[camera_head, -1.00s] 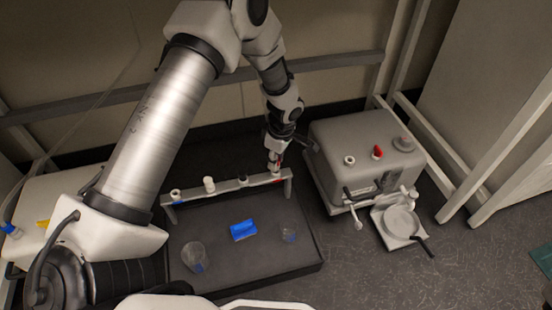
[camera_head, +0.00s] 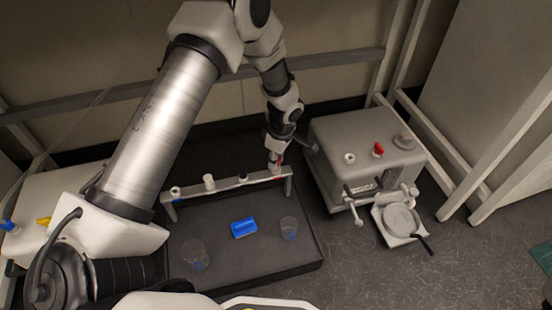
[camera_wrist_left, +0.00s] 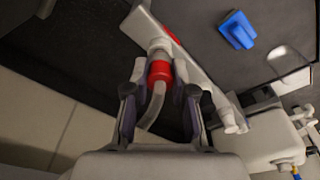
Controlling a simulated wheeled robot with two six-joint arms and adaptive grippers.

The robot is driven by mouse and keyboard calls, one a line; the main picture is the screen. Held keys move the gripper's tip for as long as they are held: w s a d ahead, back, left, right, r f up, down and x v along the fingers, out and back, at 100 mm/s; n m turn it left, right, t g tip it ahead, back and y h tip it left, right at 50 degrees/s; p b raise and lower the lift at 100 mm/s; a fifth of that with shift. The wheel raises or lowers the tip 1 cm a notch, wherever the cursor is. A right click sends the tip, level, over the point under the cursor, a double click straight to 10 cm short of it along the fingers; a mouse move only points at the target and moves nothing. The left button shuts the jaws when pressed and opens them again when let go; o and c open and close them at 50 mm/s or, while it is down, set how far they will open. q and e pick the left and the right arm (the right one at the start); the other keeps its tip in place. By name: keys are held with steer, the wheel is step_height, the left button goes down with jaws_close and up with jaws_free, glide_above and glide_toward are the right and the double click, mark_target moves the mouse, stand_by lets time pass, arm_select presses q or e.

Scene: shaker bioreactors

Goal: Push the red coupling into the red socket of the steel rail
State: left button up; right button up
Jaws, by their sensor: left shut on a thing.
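The steel rail (camera_head: 225,186) stands on its legs along the back of the dark tray. My left gripper (camera_head: 277,160) is at the rail's right end, pointing down. In the left wrist view its fingers (camera_wrist_left: 160,92) are shut on the red coupling (camera_wrist_left: 160,72), from which a pale hose (camera_wrist_left: 152,110) hangs. A white collar sits at the coupling's front, against or very close to the rail beside a red marking (camera_wrist_left: 148,14). The red socket itself is largely hidden by this collar, and I cannot tell how deep the coupling sits. My right gripper is not in view.
White and dark-topped fittings (camera_head: 209,182) stand along the rail to the left. A blue block (camera_head: 243,229) and two clear beakers (camera_head: 289,228) are in the tray (camera_head: 250,272). A grey machine (camera_head: 350,130) with a red knob stands close to the right of my gripper.

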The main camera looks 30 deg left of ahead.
arm_select(q)
steer(key=shift+f, duration=0.55)
stand_by(0.4)
steer(key=o, duration=1)
steer(key=shift+r, duration=0.1)
